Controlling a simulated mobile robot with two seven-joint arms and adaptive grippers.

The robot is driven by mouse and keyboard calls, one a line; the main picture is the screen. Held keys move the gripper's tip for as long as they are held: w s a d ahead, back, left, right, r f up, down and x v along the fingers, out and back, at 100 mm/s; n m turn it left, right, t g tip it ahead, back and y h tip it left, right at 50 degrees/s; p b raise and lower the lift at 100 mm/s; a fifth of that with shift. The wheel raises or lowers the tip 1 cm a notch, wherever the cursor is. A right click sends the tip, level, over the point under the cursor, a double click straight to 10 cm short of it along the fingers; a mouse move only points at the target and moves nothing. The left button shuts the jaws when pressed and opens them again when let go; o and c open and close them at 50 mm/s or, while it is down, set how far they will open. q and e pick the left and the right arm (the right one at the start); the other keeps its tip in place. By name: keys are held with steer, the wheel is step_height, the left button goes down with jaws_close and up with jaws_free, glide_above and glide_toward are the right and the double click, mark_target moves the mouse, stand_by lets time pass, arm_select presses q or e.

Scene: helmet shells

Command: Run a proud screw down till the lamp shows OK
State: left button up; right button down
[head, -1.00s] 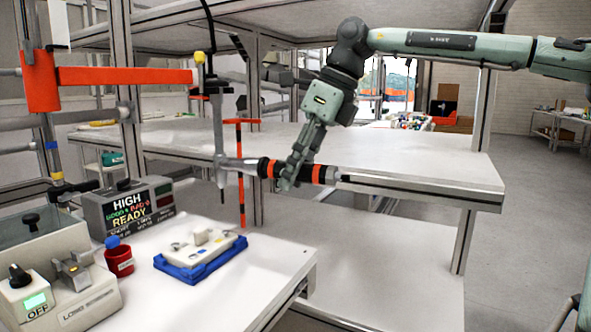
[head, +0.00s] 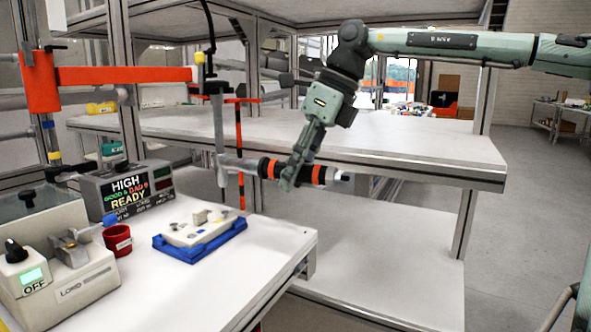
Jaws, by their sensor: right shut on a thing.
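My right gripper (head: 291,178) is shut on the black and orange handle of a screwdriving tool (head: 312,173). The tool's grey angled head points left, and its upright body (head: 219,140) hangs on a black cable under the red arm. The tool's lower end is above the far side of the bench, apart from the work. The work is a pale plate (head: 188,235) with small parts on it, in a blue tray (head: 213,250). Which screw stands proud is too small to tell. The display box (head: 125,188) reads HIGH and READY. My left gripper is not in view.
A red support arm (head: 125,75) runs above the bench. A grey unit (head: 70,275) with a knob and a lit OFF screen sits front left. The front right of the bench is clear.

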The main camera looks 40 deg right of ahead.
steer(key=shift+f, duration=0.15)
steer(key=shift+f+b, duration=0.45)
steer(key=shift+f, duration=0.35)
stand_by(0.6)
steer(key=shift+s+f+b, duration=0.1)
steer(key=shift+f+b, duration=0.2)
steer(key=shift+f, duration=0.3)
stand_by(0.4)
steer(key=shift+f, duration=0.3)
stand_by(1.2)
steer(key=shift+r, duration=0.15)
